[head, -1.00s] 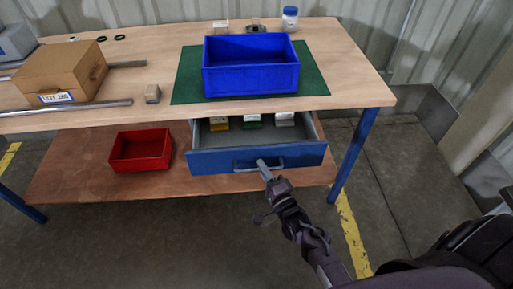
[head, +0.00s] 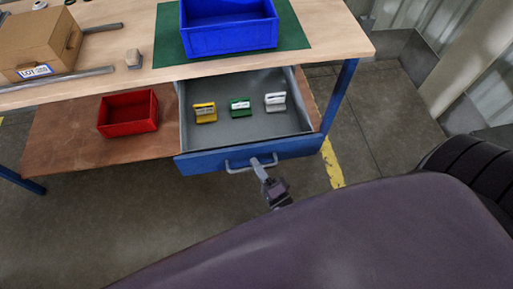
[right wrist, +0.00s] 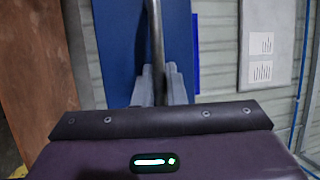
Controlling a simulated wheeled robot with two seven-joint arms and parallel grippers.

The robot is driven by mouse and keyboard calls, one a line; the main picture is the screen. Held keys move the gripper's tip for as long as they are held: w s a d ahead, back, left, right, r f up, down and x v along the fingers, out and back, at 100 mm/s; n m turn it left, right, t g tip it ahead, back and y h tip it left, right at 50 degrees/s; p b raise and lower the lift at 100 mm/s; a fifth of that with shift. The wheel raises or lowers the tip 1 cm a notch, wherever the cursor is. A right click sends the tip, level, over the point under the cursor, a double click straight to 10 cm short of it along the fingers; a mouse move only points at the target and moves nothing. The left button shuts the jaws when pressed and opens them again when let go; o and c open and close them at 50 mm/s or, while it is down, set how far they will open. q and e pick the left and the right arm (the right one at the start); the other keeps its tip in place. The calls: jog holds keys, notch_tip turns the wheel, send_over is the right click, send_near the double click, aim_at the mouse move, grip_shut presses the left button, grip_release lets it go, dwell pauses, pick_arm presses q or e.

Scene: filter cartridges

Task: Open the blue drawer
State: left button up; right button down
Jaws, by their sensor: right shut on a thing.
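The blue drawer (head: 200,162) under the workbench stands well open in the head view, with its grey inside showing. Inside lie a yellow cartridge (head: 205,113), a green cartridge (head: 240,107) and a white cartridge (head: 275,102). My right gripper (head: 259,166) is shut on the drawer's grey bar handle (head: 238,168), right of its middle. In the right wrist view the handle (right wrist: 155,45) runs between the two fingers (right wrist: 160,85), before the blue drawer front (right wrist: 120,45). My left gripper is not in view.
A blue bin (head: 230,38) stands on a green mat (head: 170,45) on the bench. A red bin (head: 128,128) sits on the lower shelf, left of the drawer. A cardboard box (head: 40,45) is at the left. A blue table leg (head: 340,95) stands right of the drawer.

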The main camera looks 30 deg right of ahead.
jog(key=c, duration=1.5)
grip_release()
jog(key=b+v, duration=0.1)
jog(key=v, duration=0.7)
jog(key=s+a+f+n+g+y, duration=0.15)
jog(key=f+n+g, duration=0.25)
jog(key=f, duration=0.6)
jog(key=s+a+f+n+g+h, duration=0.15)
jog(key=f+n+g, duration=0.35)
jog(key=f, duration=0.5)
jog(key=s+d+f+n+g+h, duration=0.1)
jog(key=s+d+f+n+g, duration=0.3)
jog(key=s+f, duration=0.3)
jog(key=s+d+f+n+g+h, duration=0.1)
jog(key=s+d+f+n+g, duration=0.3)
jog(key=s+f, duration=0.4)
jog(key=shift+s+d+n+g+p, duration=0.4)
jog(key=shift+s+n+g, duration=0.3)
jog(key=shift+g, duration=0.2)
